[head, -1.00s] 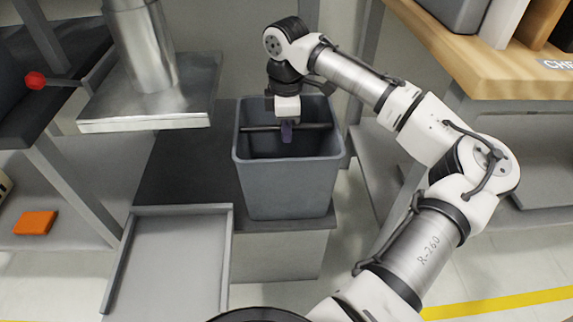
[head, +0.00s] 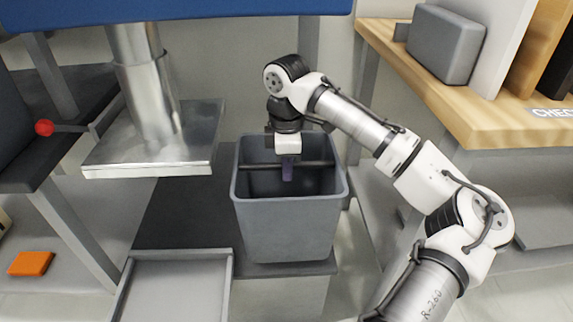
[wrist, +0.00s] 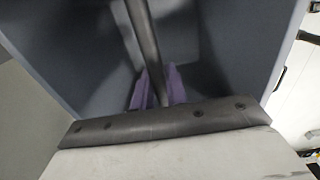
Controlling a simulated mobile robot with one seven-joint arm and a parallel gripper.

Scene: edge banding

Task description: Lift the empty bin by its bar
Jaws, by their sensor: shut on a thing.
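The grey bin (head: 285,225) stands upright on a dark low platform in the head view, and no gap shows under it. A dark bar (head: 315,163) spans its open top. My gripper (head: 288,173) reaches down into the mouth of the bin from above, with its purple fingers at the bar. In the wrist view the bar (wrist: 144,40) runs between the two purple fingers of my gripper (wrist: 157,88), which is shut on it. The visible inside of the bin looks empty; part of its floor is hidden.
A metal column with a square plate (head: 150,158) stands left of the bin. A grey tray (head: 175,290) lies in front, to the left. A wooden-topped bench (head: 470,105) is at the right. A blue panel (head: 180,9) hangs above. An orange block (head: 30,263) lies far left.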

